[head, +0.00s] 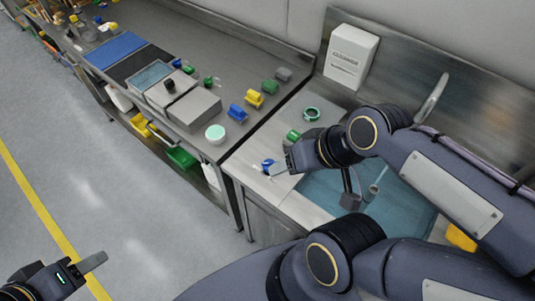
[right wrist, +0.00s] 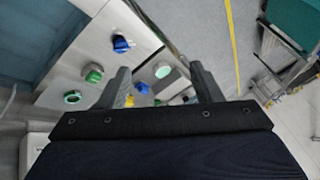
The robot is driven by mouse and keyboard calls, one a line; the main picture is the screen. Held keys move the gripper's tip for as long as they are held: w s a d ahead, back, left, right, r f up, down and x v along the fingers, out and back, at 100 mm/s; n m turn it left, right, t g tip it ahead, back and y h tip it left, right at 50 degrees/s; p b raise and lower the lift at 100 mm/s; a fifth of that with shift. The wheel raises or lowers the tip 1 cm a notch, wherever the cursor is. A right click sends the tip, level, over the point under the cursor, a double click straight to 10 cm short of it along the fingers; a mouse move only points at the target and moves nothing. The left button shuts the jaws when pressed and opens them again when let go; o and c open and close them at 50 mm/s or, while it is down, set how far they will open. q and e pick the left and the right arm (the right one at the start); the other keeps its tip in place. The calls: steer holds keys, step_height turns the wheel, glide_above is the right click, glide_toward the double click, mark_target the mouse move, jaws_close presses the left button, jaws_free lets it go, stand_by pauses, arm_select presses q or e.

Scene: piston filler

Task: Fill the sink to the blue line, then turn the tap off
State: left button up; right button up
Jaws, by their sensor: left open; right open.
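The sink (head: 317,212) holds a blue-teal surface (head: 325,188) that looks like water. It also shows at the upper left of the right wrist view (right wrist: 35,40). I cannot make out the blue line or the level. A curved grey piece (head: 433,98), perhaps the tap spout, rises behind my right arm. A blue knob (head: 268,165), a green knob (head: 293,135) and a teal ring (head: 311,114) sit on the counter left of the sink. My right gripper (right wrist: 160,85) is open and empty, above the counter by the blue knob. My left gripper (head: 92,263) is open, over the floor.
A workbench (head: 225,65) adjoins the sink counter, with grey boxes (head: 194,107), yellow, blue and green pieces and a round white-green container (head: 215,134). A white dispenser (head: 350,56) hangs on the wall. The floor (head: 110,180) at left is clear.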

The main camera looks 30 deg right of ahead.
steer(key=w+d+f+m+g+h+b, duration=0.2)
steer(key=w+d+f+m+g+b, duration=0.15)
steer(key=w+f, duration=0.35)
steer(key=m+g+h+b, duration=0.1)
steer(key=m+g+b, duration=0.1)
steer(key=b, duration=0.4)
glide_above(269, 164)
steer(key=f, duration=0.9)
steer(key=shift+s+f, duration=0.25)
steer(key=shift+s, duration=0.05)
steer(key=shift+w+f+h, duration=0.3)
steer(key=shift+f, duration=0.2)
step_height(269, 164, down, 7)
steer(key=shift+f, duration=0.1)
steer(key=c, duration=1)
